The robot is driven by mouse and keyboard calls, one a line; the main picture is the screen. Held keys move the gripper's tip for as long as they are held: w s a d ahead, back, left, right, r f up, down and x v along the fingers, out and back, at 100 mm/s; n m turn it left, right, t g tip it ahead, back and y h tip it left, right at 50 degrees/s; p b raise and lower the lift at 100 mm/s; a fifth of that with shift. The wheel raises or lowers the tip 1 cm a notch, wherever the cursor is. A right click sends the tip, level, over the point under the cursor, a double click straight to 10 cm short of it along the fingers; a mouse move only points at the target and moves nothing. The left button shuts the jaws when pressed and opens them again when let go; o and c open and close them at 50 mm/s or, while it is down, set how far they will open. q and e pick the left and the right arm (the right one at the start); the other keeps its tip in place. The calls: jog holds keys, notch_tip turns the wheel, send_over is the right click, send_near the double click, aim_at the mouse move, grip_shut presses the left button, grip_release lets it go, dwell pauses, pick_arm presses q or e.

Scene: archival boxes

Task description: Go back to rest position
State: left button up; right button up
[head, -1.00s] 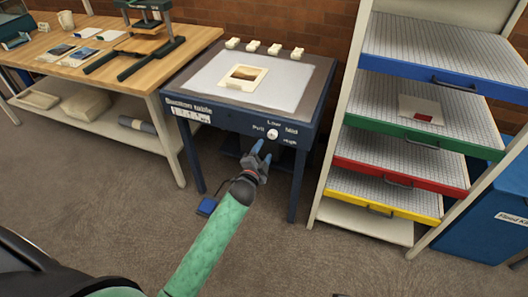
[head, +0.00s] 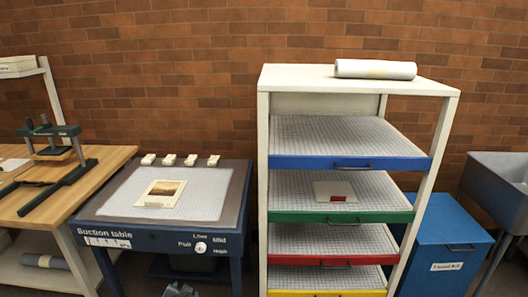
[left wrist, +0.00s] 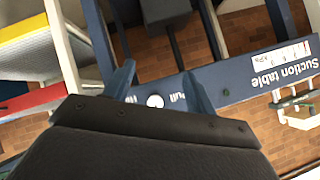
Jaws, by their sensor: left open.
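My left gripper (head: 180,290) barely shows at the bottom edge of the head view, in front of the suction table (head: 105,232). In the left wrist view its two blue fingers (left wrist: 162,82) are spread apart with nothing held between them. The suction table's front panel (left wrist: 245,80) and its white knob (left wrist: 155,101) lie beyond the fingers, and the knob appears between them. The knob also shows in the head view (head: 200,247). The rest of my left arm is out of the head view. My right gripper is in neither view.
A white rack (head: 262,190) with coloured trays stands to the right. A blue bin (head: 450,245) and a grey sink (head: 500,185) are farther right. A wooden bench (head: 100,170) stands left.

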pick_arm(q)
jog(key=s+d+n+g+h+p, duration=0.1)
jog(key=s+d+g, duration=0.3)
jog(key=s, duration=1.4)
jog(key=s+d+f+n+g+h+p, duration=0.1)
jog(key=s+d, duration=0.6)
jog(key=s, duration=1.1)
jog(key=g+h+p, duration=0.1)
jog(key=g+h, duration=0.1)
jog(key=g, duration=0.1)
jog(key=shift+s+d+f+g+p, duration=0.15)
jog(key=shift+d+g+p, duration=0.15)
jog(key=shift+d+p, duration=0.1)
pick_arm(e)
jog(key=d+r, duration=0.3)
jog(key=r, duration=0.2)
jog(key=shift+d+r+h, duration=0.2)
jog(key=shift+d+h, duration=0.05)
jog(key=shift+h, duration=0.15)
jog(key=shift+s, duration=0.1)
